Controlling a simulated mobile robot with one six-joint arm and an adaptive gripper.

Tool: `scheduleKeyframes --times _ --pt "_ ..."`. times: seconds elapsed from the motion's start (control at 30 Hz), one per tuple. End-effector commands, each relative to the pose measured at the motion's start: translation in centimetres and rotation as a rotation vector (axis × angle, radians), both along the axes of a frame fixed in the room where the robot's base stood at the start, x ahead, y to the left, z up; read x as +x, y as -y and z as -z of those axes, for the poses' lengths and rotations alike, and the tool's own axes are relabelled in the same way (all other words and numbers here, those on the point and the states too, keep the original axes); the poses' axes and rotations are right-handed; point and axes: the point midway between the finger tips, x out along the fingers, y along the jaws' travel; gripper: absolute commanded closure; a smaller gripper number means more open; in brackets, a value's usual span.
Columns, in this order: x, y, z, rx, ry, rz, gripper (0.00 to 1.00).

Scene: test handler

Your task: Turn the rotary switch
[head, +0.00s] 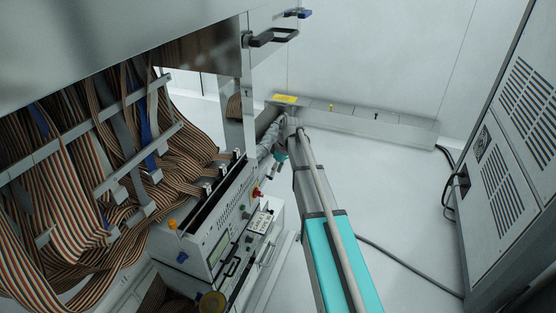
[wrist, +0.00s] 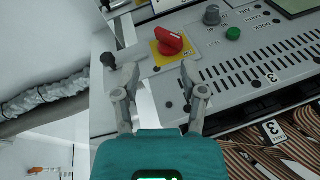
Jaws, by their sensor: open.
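The rotary switch is a red knob (wrist: 170,40) on a yellow square plate (wrist: 161,59), set in a grey control panel (wrist: 235,62). It sits just beyond the fingertips in the wrist view and appears small and red in the head view (head: 257,192). My gripper (wrist: 159,75) is open and empty, its two fingers apart with the panel's edge and the switch plate beyond them. The fingers look apart from the knob. In the head view my gripper (head: 277,172) is small, above and to the right of the red knob.
A grey knob (wrist: 211,15) and a green button (wrist: 233,33) sit on the panel right of the switch. A black knob (wrist: 108,60) stands at left. Striped ribbon cables (head: 95,180) fill the left side.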

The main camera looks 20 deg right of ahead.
Motion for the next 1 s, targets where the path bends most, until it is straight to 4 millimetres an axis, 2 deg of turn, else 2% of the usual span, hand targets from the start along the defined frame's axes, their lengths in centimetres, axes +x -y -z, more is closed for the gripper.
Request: scheduleKeyframes --times 0.03,0.1,0.4,0.6,0.8,1.0 --pt "-2.7 -0.7 -1.0 -0.021 -0.012 0.038 0.46" --pt "-5.1 -1.4 -1.6 -0.052 -0.03 0.105 0.46" --pt "-15.4 -3.5 -4.2 -0.18 -0.077 0.394 0.46" --pt "-21.4 -4.2 -5.8 -0.251 -0.082 0.572 0.46" --pt "-24.9 -4.5 -6.7 -0.291 -0.078 0.689 0.46" --pt "-25.7 -4.5 -6.9 -0.303 -0.075 0.728 0.46"
